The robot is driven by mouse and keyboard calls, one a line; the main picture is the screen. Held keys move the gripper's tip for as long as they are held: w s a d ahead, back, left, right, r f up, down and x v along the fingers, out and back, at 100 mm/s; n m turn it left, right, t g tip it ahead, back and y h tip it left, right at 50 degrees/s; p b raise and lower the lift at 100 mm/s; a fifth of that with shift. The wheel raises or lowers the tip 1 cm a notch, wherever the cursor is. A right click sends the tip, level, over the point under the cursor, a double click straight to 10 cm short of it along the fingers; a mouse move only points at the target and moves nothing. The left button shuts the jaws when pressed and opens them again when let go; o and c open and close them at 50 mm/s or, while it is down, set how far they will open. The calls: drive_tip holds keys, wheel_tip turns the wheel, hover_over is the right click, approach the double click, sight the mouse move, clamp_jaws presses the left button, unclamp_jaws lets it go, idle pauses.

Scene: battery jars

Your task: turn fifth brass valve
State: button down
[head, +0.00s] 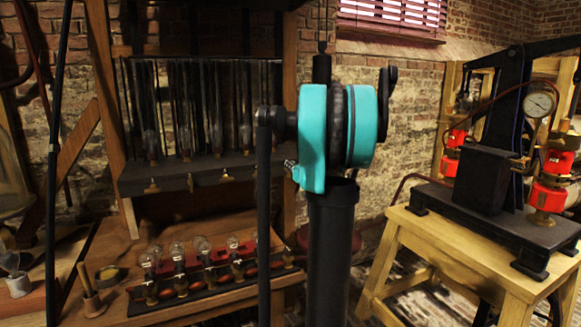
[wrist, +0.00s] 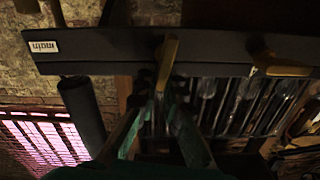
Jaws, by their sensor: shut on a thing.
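In the wrist view, my gripper (wrist: 161,92) points up at a dark bar (wrist: 105,55). Its two fingers close in on a brass valve (wrist: 168,55), whose flat handle sits between the fingertips. No other valve shows between it and the labelled left end of the bar. A second brass valve (wrist: 282,70) is to the right, clear of the fingers. In the head view, small brass valves (head: 152,187) hang under the dark shelf of the glass-tube rack (head: 150,170). There, my teal and black arm covers the right part of the rack, and my gripper is hidden behind it.
A row of glass bulbs on a base (head: 190,290) stands below the rack. A wooden table (head: 420,235) with a black press and gauge (head: 540,103) is at the right. The wrist view also shows a dark cylinder (wrist: 82,110) and a window with blinds (wrist: 45,140) at the left.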

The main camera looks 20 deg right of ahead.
drive_tip(key=shift+d+f+m, duration=0.35)
drive_tip(key=shift+f+m, duration=0.05)
drive_tip(key=shift+m, duration=2.15)
drive_tip(key=shift+d+f+m, duration=0.35)
drive_tip(key=shift+f+m, duration=0.05)
drive_tip(key=shift+m, duration=2.2)
drive_tip(key=shift+d+f+m, duration=0.35)
drive_tip(key=shift+f+m, duration=0.05)
drive_tip(key=shift+m, duration=2.15)
drive_tip(key=c, duration=1.6)
unclamp_jaws()
